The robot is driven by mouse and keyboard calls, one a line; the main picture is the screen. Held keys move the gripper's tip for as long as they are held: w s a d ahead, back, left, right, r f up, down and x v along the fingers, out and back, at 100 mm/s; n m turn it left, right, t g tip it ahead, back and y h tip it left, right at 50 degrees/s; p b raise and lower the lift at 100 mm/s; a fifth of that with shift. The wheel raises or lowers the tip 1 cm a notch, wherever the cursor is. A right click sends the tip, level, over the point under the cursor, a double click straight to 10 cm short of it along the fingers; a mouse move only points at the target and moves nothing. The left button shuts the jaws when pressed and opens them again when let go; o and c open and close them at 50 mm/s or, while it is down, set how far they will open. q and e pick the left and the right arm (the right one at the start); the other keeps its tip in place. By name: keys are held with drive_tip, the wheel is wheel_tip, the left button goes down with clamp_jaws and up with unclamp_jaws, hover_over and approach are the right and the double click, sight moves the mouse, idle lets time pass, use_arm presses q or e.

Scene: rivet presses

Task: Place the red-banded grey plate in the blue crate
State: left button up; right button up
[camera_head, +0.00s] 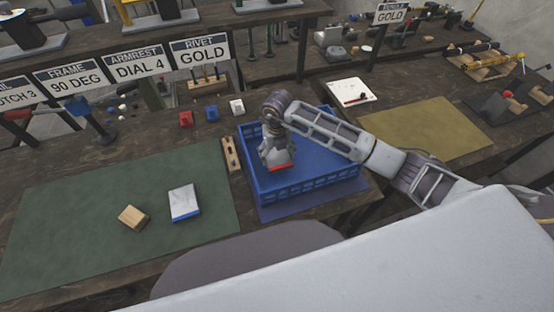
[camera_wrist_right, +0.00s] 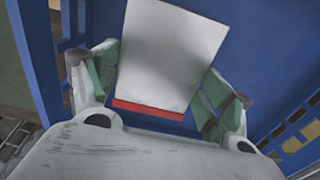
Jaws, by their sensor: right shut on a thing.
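The grey plate with a red band shows large in the right wrist view (camera_wrist_right: 172,55), between the two green-padded fingers of my right gripper (camera_wrist_right: 155,85). Its red band (camera_wrist_right: 148,109) faces the palm side. In the head view my right gripper (camera_head: 277,160) is over the left part of the blue crate (camera_head: 300,188), and the plate's red edge (camera_head: 281,168) shows just below it. The gripper is shut on the plate. The crate's blue inside surrounds the plate in the wrist view. Whether the plate touches the crate floor I cannot tell. My left gripper is not in view.
A blue-banded grey plate (camera_head: 184,203) and a wooden block (camera_head: 133,217) lie on the green mat (camera_head: 60,230). A slotted wooden strip (camera_head: 231,155) stands left of the crate. A tan mat (camera_head: 425,130) on the right is clear. Signs stand behind.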

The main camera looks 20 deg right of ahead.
sight(277, 156)
drive_tip(key=shift+f, duration=1.75)
drive_tip(key=shift+f, duration=0.1)
drive_tip(key=o, duration=1.5)
drive_tip(key=shift+r, duration=0.2)
wheel_tip(277, 156, up, 12)
drive_tip(key=shift+f+b, duration=0.15)
drive_tip(key=shift+b, duration=0.55)
